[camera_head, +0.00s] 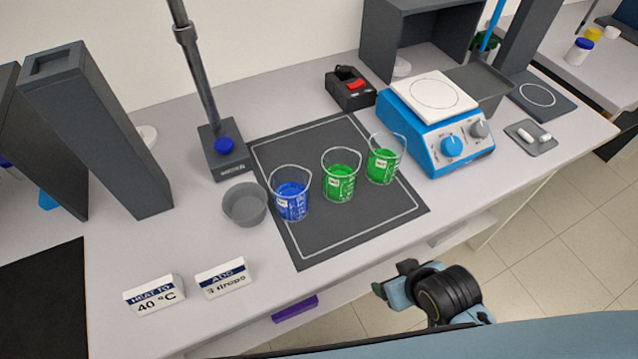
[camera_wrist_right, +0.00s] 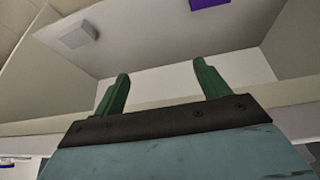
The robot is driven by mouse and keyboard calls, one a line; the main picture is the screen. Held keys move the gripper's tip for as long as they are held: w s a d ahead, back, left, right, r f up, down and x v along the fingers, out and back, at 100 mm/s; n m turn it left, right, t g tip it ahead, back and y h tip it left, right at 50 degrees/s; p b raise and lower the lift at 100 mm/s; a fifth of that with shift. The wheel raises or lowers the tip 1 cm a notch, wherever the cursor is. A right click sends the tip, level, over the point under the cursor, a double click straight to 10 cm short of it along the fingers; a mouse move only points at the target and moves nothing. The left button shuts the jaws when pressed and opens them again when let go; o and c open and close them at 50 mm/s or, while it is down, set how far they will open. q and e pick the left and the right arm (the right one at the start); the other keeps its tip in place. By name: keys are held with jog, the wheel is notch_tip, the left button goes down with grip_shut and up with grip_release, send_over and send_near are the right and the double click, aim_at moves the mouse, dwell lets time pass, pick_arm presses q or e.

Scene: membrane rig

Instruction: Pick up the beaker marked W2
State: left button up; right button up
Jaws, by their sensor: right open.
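Three glass beakers stand upright in a row on the dark mat (camera_head: 330,240) in the head view. The left beaker (camera_head: 291,201) holds blue liquid. The middle beaker (camera_head: 340,184) and the right beaker (camera_head: 384,165) hold green liquid. Each has a small white label, too small to read, so I cannot tell which is W2. My right gripper (camera_head: 393,279) is off the bench's front edge, nearer to me than the beakers and well apart from them. In the right wrist view its green fingers (camera_wrist_right: 162,86) are spread and empty. My left gripper is out of view.
A grey bowl (camera_head: 245,206) stands just left of the blue beaker. A stand (camera_head: 228,158) with a tall rod rises behind it. A blue hotplate stirrer (camera_head: 440,130) stands right of the beakers. Two signs (camera_head: 154,297) (camera_head: 223,279) stand front left. The mat's front is clear.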

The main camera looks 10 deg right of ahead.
aim_at(303, 196)
notch_tip(303, 196, up, 10)
jog(key=p, duration=0.1)
jog(key=w+a+r+t+y, duration=0.1)
jog(key=a, duration=0.1)
jog(key=w+a+r+n+t+y, duration=0.1)
jog(key=a+r, duration=0.1)
jog(key=w+a+r+n+t+y, duration=0.1)
jog(key=w+a+r+t, duration=0.1)
jog(key=shift+a+r, duration=0.15)
jog(key=shift+a, duration=0.15)
jog(key=w+a+y, duration=0.1)
jog(key=w+a, duration=0.1)
jog(key=a, duration=0.1)
jog(key=w+a+r+n+t+y, duration=0.1)
jog(key=w+a, duration=0.1)
jog(key=a, duration=0.1)
jog(key=w+a+n+t+y, duration=0.1)
jog(key=w+a, duration=0.1)
jog(key=a, duration=0.1)
jog(key=shift+w+a+r+y, duration=0.2)
jog(key=shift+a+r+y, duration=0.1)
jog(key=shift+y, duration=0.1)
jog(key=shift+x, duration=3.2)
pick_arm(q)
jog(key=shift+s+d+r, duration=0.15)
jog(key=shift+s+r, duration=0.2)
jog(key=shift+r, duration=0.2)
pick_arm(e)
jog(key=c, duration=0.9)
jog(key=shift+r, duration=0.1)
